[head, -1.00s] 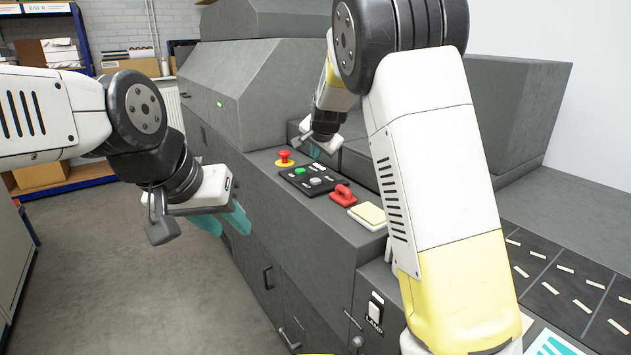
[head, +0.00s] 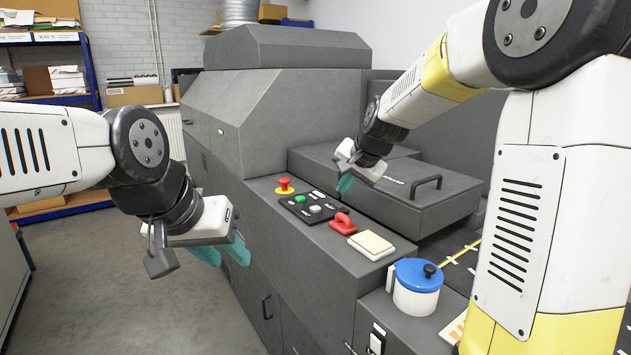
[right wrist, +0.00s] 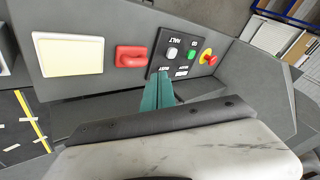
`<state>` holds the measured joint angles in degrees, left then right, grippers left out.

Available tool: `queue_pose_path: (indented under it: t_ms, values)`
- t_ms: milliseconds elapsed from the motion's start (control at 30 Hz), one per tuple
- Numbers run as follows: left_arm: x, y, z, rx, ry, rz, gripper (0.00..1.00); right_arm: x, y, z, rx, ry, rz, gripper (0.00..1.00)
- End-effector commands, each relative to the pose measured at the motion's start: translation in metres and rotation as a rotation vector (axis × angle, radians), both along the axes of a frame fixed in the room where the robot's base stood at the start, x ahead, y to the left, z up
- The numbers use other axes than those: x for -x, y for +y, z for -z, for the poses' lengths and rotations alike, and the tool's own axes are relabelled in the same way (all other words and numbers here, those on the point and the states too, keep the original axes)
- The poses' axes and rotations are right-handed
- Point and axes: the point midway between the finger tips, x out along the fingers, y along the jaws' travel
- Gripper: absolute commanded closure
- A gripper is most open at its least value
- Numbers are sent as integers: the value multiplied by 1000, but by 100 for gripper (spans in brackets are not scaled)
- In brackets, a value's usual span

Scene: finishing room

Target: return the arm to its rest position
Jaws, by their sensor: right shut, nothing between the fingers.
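My right gripper (head: 345,183) is in the head view above the machine's deck, right of the control panel, with nothing in it. Its teal fingers (right wrist: 157,92) are together in the right wrist view, in front of the panel. My right arm reaches in from the right side of the head view. My left gripper (head: 240,250) hangs at the left over the floor beside the machine. Its teal fingers show partly behind its white body, with a gap between them that I cannot judge well.
The grey machine (head: 260,100) fills the middle. Its panel has a red stop button (head: 284,185), a green button (head: 299,198), a red handle (head: 343,223) and a cream pad (head: 371,243). A white pot with a blue lid (head: 416,275) stands at the front right. The floor at left is clear.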

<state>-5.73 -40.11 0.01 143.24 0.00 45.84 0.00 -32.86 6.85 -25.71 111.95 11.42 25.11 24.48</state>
Motion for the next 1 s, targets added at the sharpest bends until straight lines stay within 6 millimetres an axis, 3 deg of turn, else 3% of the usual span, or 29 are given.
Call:
queue_pose_path:
  t_ms: [300,600,800,1000]
  values:
    - [0,0,0,0,0,0,64,134,-41,-27,70,-5,-204,100]
    - [0,0,0,0,0,0,64,252,-62,-17,256,-27,-371,100]
    - [0,0,0,0,0,0,64,290,-69,-5,349,-23,-420,100]
    - [0,0,0,0,0,0,64,297,-70,-2,368,-19,-432,100]
